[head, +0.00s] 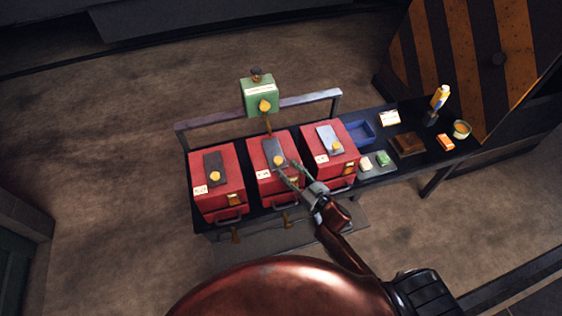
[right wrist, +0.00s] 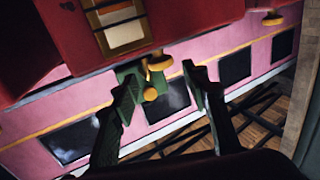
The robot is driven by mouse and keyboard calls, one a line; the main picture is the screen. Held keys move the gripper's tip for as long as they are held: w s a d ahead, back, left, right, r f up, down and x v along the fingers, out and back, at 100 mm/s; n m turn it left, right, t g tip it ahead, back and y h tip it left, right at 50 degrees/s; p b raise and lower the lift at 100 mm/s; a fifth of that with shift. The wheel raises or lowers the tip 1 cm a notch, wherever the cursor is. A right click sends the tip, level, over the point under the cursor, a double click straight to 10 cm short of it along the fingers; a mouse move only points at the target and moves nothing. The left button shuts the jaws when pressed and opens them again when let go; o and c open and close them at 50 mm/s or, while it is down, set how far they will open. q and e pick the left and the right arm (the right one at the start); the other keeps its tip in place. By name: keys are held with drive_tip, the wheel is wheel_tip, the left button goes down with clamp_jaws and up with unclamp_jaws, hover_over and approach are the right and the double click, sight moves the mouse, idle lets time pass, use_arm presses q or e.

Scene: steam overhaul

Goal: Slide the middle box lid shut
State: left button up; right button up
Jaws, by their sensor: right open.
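Three red boxes stand in a row on the black table in the head view. The middle box (head: 264,184) has a grey lid strip (head: 272,147) with a yellow knob (head: 278,160) at its near end. I cannot tell how far that lid is open. My right gripper (head: 290,172) is open, its fingertips close to the knob at the right; contact is unclear. In the right wrist view, the two dark fingers (right wrist: 160,85) are apart, with yellow round parts between or behind them. My left gripper is not in view.
The left box (head: 210,200) and right box (head: 345,163) flank the middle one closely. A green box (head: 260,93) sits on the grey rail (head: 310,98) behind. A blue tray (head: 358,132), a brown block (head: 408,144) and small items occupy the table's right part.

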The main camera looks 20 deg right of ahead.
drive_tip(key=v, duration=0.5)
drive_tip(key=shift+s, duration=0.15)
drive_tip(key=shift+d, duration=0.1)
